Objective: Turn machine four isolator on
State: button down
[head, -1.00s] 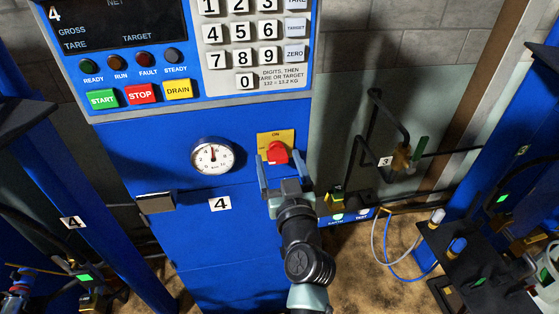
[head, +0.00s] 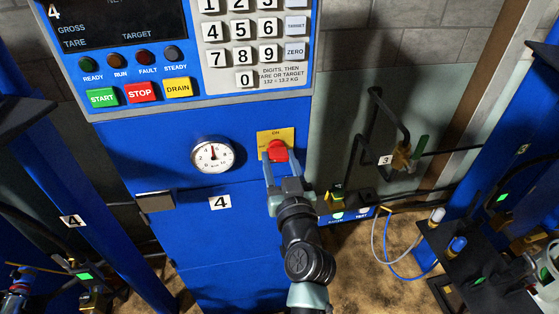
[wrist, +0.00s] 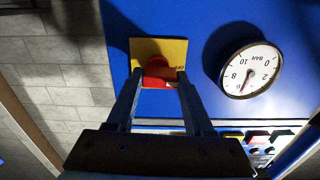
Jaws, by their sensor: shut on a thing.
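The isolator of machine four is a red rotary knob (head: 278,151) on a yellow plate (head: 287,134), on the blue cabinet front right of the gauge. "ON" is printed at the plate's top; a smaller word at its left is hard to read there. In the wrist view, which is upside down, the red knob (wrist: 157,68) and the yellow plate (wrist: 179,50) show an "OFF" mark on the right. My gripper (head: 277,162) is shut on the knob from in front, with a finger on each side. The fingers hide part of the knob, so its exact angle is unclear.
A round gauge (head: 212,155) and a "4" label (head: 220,202) are left of my gripper. A keypad panel (head: 255,45) with start, stop and drain buttons is above. Black pipes (head: 375,140) and a valve labelled 3 stand to the right.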

jog(key=m, duration=0.3)
jog(key=shift+m, duration=0.4)
jog(key=m, duration=0.4)
jog(key=shift+r+m, duration=0.1)
jog(key=shift+m, duration=0.2)
jog(key=m+p, duration=0.1)
jog(key=m, duration=0.3)
jog(key=shift+m, duration=0.3)
jog(key=shift+d+m+p, duration=0.15)
jog(key=shift+m+p, duration=0.35)
jog(key=shift+m, duration=1.6)
jog(key=shift+c, duration=1.4)
grip_release()
jog(key=s+d+b, duration=0.2)
jog(key=s, duration=1)
jog(key=shift+s+d, duration=0.25)
jog(key=shift+s, duration=0.1)
